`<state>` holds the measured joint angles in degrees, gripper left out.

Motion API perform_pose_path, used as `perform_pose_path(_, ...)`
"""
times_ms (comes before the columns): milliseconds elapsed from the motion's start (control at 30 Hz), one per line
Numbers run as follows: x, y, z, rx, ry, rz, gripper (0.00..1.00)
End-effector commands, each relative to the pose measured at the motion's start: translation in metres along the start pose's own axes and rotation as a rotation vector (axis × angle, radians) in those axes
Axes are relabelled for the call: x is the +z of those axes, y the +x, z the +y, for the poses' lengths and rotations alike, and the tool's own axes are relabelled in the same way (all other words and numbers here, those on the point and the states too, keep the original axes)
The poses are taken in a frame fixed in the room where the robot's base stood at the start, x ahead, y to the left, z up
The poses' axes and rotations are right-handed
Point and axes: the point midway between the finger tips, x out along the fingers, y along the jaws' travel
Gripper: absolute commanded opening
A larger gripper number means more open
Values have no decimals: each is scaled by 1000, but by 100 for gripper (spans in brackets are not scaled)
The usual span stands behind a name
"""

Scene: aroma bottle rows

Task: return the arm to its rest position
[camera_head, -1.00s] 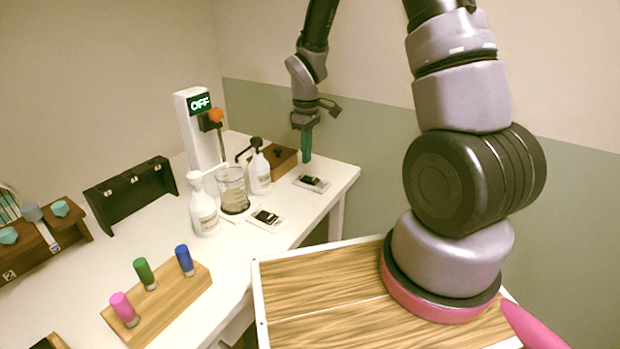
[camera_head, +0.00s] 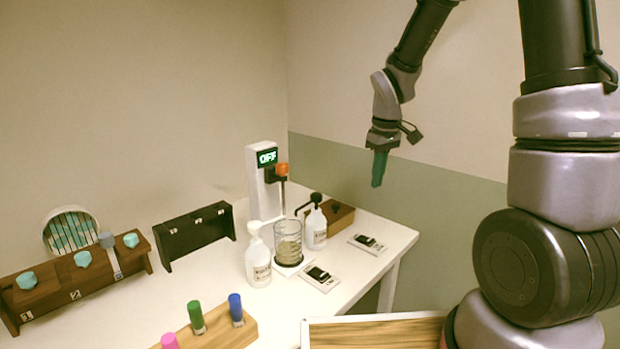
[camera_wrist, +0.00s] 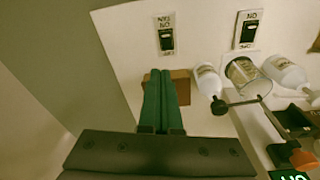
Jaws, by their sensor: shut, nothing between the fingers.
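My gripper (camera_head: 379,168) hangs from my raised arm, its green fingers pointing down, above and clear of the table's right end. In the wrist view its two fingers (camera_wrist: 163,103) lie side by side, shut with nothing between them. Below it in the head view are a switch plate (camera_head: 368,244) and a small wooden block (camera_head: 334,215) on the white table (camera_head: 215,287). In the wrist view, the fingers overlap part of that wooden block (camera_wrist: 180,87).
A mixer with an "OFF" display (camera_head: 262,180), a glass beaker (camera_head: 288,242) and two white pump bottles (camera_head: 258,265) (camera_head: 316,230) stand near the table's right end. A rack with pink, green and blue capped vials (camera_head: 236,310) is at the front. A black rack (camera_head: 196,236) stands behind.

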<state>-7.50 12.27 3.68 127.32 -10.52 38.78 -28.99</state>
Motion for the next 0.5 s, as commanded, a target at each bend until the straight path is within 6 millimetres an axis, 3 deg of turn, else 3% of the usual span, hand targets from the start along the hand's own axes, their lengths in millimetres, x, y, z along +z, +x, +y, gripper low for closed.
perform_pose_path(33, 5, -21, 2, 9, 49, 32, 0)
perform_pose_path(200, 26, -79, 3, 19, 221, 121, 0)
perform_pose_path(500, 77, -162, -8, 1, 511, 289, 0)
